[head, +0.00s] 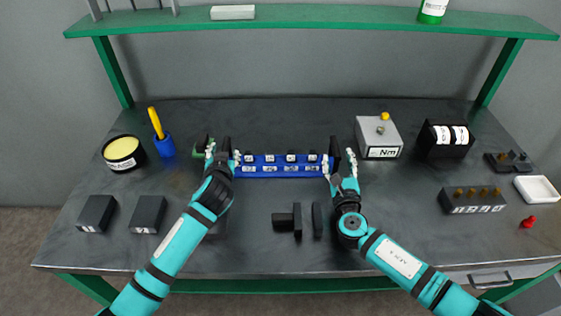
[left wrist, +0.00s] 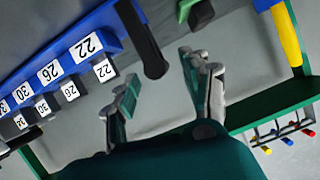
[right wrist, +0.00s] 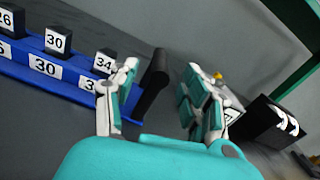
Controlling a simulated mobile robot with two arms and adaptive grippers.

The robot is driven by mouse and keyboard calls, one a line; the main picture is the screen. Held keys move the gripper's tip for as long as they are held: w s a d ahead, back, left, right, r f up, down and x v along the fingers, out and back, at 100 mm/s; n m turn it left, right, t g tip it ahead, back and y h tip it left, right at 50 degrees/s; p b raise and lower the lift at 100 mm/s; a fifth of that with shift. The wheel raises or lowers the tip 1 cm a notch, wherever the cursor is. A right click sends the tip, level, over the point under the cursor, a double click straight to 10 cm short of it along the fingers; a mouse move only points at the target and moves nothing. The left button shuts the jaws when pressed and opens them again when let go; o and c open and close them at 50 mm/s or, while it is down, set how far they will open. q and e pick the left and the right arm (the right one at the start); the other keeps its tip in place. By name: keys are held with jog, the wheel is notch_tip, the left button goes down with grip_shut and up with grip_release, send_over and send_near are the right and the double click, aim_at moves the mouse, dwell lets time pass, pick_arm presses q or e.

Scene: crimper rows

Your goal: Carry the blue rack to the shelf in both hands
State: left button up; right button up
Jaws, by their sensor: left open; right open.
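The blue rack (head: 282,171) lies on the dark bench top, holding a row of black blocks with number labels. A black handle stands at each end of it. My left gripper (head: 222,158) is open at the rack's left end; in the left wrist view the left handle (left wrist: 142,40) shows just beyond its fingertips. My right gripper (head: 340,166) is open at the right end; in the right wrist view the right handle (right wrist: 151,84) appears between its fingers. Contact cannot be told. The green shelf (head: 310,19) runs above the back of the bench.
A blue cup (head: 164,146) and round tin (head: 123,153) are left of the rack, a grey Nm box (head: 378,137) right.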

aim_at(225, 148)
pick_arm(q)
jog(key=x, duration=0.4)
jog(key=shift+w+f, duration=0.2)
jog(key=shift+w, duration=0.15)
pick_arm(e)
jog(key=w, duration=0.4)
jog(key=shift+w+a, duration=0.1)
jog(key=shift+w, duration=0.3)
pick_arm(q)
grip_shut()
pick_arm(e)
grip_shut()
pick_arm(q)
jog(key=shift+w+r, duration=0.2)
jog(key=shift+r, duration=0.2)
pick_arm(e)
jog(key=shift+w+r, duration=0.2)
jog(key=shift+r, duration=0.15)
